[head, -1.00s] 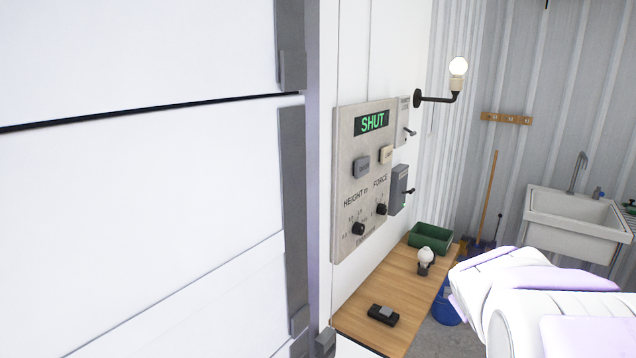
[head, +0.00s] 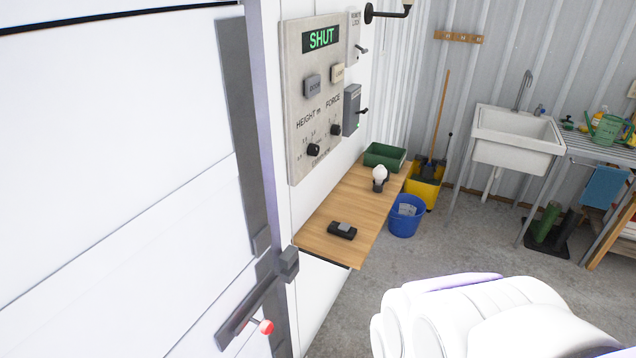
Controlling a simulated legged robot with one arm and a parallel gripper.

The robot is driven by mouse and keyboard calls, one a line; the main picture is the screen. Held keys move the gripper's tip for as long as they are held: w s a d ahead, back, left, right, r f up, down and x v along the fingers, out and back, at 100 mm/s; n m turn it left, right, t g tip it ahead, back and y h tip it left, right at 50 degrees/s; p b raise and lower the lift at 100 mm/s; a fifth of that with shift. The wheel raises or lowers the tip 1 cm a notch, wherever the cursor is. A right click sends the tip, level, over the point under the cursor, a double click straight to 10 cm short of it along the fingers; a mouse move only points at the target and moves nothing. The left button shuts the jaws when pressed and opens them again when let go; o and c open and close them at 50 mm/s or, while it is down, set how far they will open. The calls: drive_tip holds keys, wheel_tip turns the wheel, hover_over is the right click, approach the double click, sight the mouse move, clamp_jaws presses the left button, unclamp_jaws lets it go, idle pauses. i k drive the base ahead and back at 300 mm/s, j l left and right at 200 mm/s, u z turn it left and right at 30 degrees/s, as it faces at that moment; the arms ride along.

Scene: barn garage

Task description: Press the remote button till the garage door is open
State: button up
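The remote (head: 342,230), a small black box with a grey button on top, lies on the wooden shelf (head: 322,218) below the control panel (head: 297,100). The panel's green display (head: 321,39) reads SHUT. The large white garage door (head: 110,170) fills the left side and looks closed. A dark latch bar with a red knob (head: 265,327) shows at its lower right edge. My white arm shows at the bottom right, to the right of the shelf and apart from the remote. My gripper is not in the picture.
A green tray (head: 385,156) and a white bulb-like object (head: 380,174) stand farther back on the shelf. A blue bucket (head: 405,217) and a yellow bucket (head: 424,185) stand on the floor beyond. A white sink (head: 515,138) is at the back.

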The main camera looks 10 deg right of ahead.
sight(344, 227)
drive_tip(key=i+j+z, duration=0.2)
drive_tip(key=i+z, duration=0.2)
drive_tip(key=i+j+z, duration=0.4)
drive_tip(key=k+l, duration=0.05)
drive_tip(key=l, duration=0.05)
